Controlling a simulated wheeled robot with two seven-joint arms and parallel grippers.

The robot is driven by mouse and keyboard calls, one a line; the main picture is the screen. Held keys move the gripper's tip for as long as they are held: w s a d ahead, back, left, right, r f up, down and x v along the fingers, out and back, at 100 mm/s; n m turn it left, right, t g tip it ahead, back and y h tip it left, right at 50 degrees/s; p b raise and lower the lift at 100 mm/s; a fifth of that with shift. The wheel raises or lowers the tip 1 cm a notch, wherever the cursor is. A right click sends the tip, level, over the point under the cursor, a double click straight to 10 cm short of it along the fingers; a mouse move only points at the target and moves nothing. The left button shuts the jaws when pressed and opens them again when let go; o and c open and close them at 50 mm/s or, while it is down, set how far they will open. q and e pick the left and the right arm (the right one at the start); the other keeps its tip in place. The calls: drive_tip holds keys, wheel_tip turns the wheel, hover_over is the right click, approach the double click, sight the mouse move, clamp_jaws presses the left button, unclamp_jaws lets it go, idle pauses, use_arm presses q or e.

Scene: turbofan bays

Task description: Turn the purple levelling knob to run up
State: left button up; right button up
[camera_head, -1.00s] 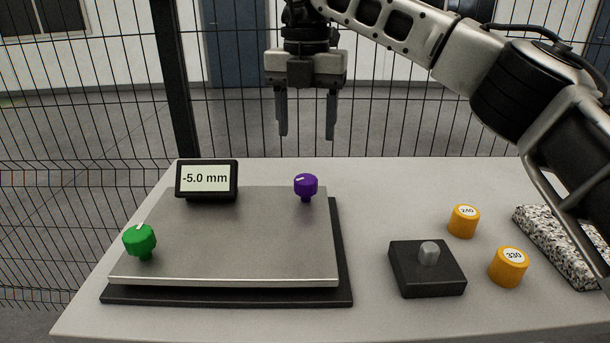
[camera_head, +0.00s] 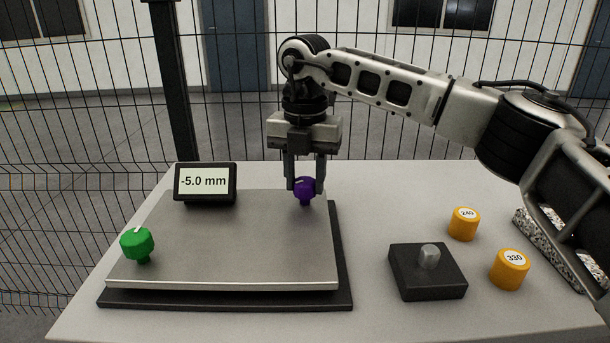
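The purple knob (camera_head: 305,187) stands near the back right corner of the levelling plate (camera_head: 225,245). My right gripper (camera_head: 305,188) has come down over it from above. Its fingers stand on either side of the knob, closed in to about its width, and cover parts of its edges. The knob's white mark is not clearly visible. The display (camera_head: 205,182) at the plate's back left reads -5.0 mm. A green knob (camera_head: 137,243) with a white mark stands at the plate's front left. My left gripper is not in view.
To the right are a black block (camera_head: 427,280) with a grey peg, an orange weight marked 240 (camera_head: 463,224) and another marked 330 (camera_head: 510,269). A speckled slab lies at the right edge, partly behind my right arm. A wire fence stands behind the table.

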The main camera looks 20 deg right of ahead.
drive_tip(key=c, duration=0.3)
drive_tip(key=shift+r, duration=0.1)
